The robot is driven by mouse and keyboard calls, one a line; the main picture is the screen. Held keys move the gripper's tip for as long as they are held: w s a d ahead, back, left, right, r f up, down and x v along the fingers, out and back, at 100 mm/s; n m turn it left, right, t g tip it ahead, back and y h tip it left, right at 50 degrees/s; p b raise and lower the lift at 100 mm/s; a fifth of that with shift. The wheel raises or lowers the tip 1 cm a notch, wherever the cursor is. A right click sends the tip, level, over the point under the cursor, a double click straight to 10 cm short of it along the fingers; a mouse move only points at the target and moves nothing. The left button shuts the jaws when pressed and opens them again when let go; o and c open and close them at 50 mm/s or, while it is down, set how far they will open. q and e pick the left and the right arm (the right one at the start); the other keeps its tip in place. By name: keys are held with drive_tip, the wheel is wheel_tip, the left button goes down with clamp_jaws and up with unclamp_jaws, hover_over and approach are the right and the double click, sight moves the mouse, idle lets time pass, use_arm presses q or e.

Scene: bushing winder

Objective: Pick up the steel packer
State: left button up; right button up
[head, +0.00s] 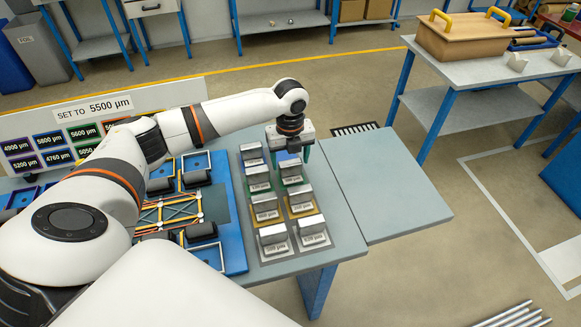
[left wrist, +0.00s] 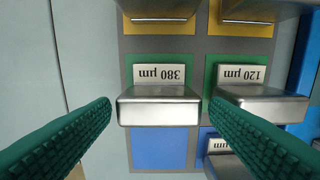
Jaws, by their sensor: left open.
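Several steel packers stand in two columns on coloured, labelled pads on the table. In the left wrist view, a steel packer (left wrist: 160,107) stands upright at the "380 µm" label on a green pad. My left gripper (left wrist: 160,104) is open, with one green finger on each side of that packer in the picture; contact does not show. In the head view my left gripper (head: 288,148) points down over the far end of the rows. A second packer (left wrist: 262,105) at "120 µm" is beside the right finger. My right gripper is out of view.
A bare blue pad (left wrist: 158,150) lies beside the 380 µm packer. A sign (head: 95,106) reads "SET TO 5500 µm". A blue-framed fixture (head: 232,262) is left of the packers. A clear grey tabletop (head: 385,185) extends right.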

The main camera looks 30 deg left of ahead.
sight(291, 172)
use_arm(q)
drive_tip(key=shift+d+f, duration=0.1)
drive_tip(key=shift+f, duration=1.3)
drive_tip(key=shift+r, duration=0.1)
drive_tip(key=c, duration=0.9)
